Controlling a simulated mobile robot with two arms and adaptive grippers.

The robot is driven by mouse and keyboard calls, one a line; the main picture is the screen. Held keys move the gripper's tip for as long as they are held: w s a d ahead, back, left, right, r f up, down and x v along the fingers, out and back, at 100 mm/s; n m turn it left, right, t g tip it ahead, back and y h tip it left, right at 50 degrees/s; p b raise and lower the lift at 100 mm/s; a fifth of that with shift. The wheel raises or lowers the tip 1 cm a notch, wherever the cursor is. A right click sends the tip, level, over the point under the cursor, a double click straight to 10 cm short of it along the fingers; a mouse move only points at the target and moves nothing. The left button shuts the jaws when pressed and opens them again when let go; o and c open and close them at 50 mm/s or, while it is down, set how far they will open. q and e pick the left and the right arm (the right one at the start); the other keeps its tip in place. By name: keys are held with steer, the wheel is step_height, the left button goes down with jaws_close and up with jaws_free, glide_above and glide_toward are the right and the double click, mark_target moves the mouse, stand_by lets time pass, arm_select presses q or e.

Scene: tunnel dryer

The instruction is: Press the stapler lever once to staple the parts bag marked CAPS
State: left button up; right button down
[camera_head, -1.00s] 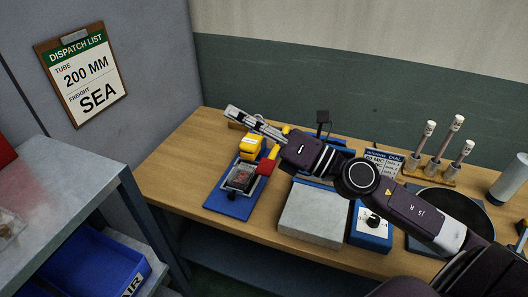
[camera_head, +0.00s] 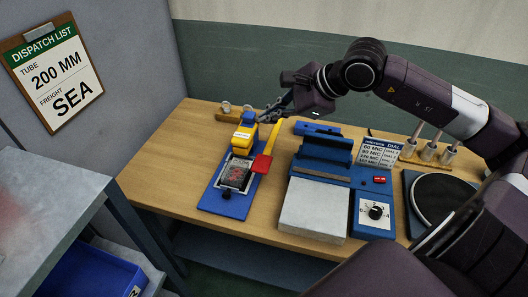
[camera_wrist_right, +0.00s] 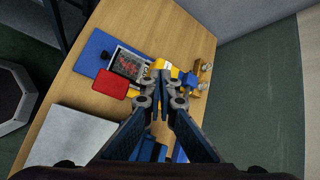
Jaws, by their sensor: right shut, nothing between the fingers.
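The stapler (camera_head: 243,140) has a yellow body with a small label and sits at the back of a blue base (camera_head: 218,207). Its lever is a yellow bar with a red paddle (camera_head: 262,164) along the right side. A clear parts bag (camera_head: 236,177) with dark reddish contents lies on the base in front of the body; I cannot read its marking. My right gripper (camera_head: 277,108) is shut and empty, above and behind the lever. In the right wrist view its fingertips (camera_wrist_right: 161,84) partly cover the yellow stapler parts, and the red paddle (camera_wrist_right: 111,83) shows to their left. My left gripper is out of view.
A blue sealer (camera_head: 330,170) with a pale plate (camera_head: 313,210) and a dial box (camera_head: 375,212) stand right of the stapler. White-topped posts (camera_head: 428,150) and a dark round plate (camera_head: 440,203) are farther right. A grey shelf (camera_head: 45,205) is at left. Bare wood lies left of the stapler.

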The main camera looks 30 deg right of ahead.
steer(key=shift+f, duration=0.15)
steer(key=b, duration=0.4)
glide_above(268, 155)
step_height(268, 155, down, 7)
steer(key=shift+w+f, duration=0.1)
steer(key=shift+f, duration=0.1)
steer(key=shift+f+b, duration=0.6)
steer(key=shift+f, duration=0.1)
stand_by(0.8)
steer(key=shift+f+b, duration=0.35)
steer(key=shift+b, duration=0.55)
